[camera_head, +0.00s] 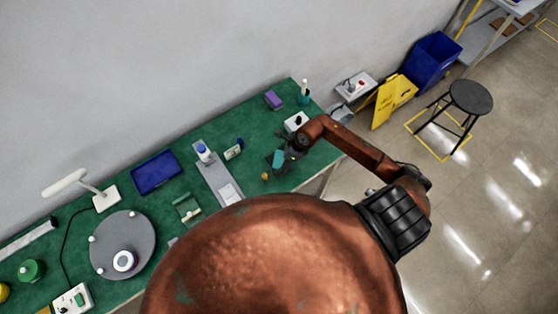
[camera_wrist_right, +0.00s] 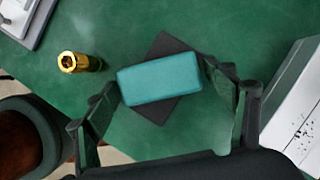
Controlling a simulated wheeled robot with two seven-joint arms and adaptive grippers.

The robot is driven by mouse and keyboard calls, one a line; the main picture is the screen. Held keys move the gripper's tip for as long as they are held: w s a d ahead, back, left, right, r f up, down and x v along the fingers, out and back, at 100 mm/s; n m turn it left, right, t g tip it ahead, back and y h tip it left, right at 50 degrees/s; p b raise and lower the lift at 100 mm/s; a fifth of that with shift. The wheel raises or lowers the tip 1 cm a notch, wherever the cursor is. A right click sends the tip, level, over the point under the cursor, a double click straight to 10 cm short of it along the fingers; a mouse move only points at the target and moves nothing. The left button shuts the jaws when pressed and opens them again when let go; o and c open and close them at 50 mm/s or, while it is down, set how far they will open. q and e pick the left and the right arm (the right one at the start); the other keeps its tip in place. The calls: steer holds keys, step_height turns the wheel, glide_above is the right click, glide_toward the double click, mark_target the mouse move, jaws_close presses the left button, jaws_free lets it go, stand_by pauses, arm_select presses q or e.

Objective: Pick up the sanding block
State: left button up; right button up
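The sanding block, a teal rounded block (camera_wrist_right: 158,82), lies over a dark grey flat piece (camera_wrist_right: 172,46) on the green table top. In the head view the block (camera_head: 279,157) shows small, just left of my right gripper (camera_head: 285,154). In the right wrist view my right gripper (camera_wrist_right: 162,84) is open, with one finger on each side of the block. The left finger is close to the block's left end; I cannot tell whether either finger touches it. My left gripper is not in view.
A small brass cylinder (camera_wrist_right: 78,62) stands left of the block. A white box (camera_wrist_right: 298,112) is close to the right finger. The green table (camera_head: 262,118) also holds a purple block (camera_head: 273,100), a blue tray (camera_head: 156,172) and a round grey turntable (camera_head: 107,236).

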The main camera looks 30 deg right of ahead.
mark_target(277, 160)
steer(key=c, duration=1)
steer(key=shift+r, duration=0.1)
steer(key=shift+c, duration=0.2)
steer(key=shift+r, duration=0.4)
step_height(277, 160, up, 3)
steer(key=shift+s+a+f+b, duration=0.1)
steer(key=shift+s+f+b, duration=0.05)
steer(key=shift+b, duration=0.3)
steer(key=s+a+r+b, duration=0.1)
steer(key=s+a+r, duration=0.6)
steer(key=s+r, duration=0.2)
steer(key=s, duration=0.2)
steer(key=shift+s+a+r+b, duration=0.15)
steer(key=shift+s+r+b, duration=0.05)
steer(key=shift+s+b, duration=0.15)
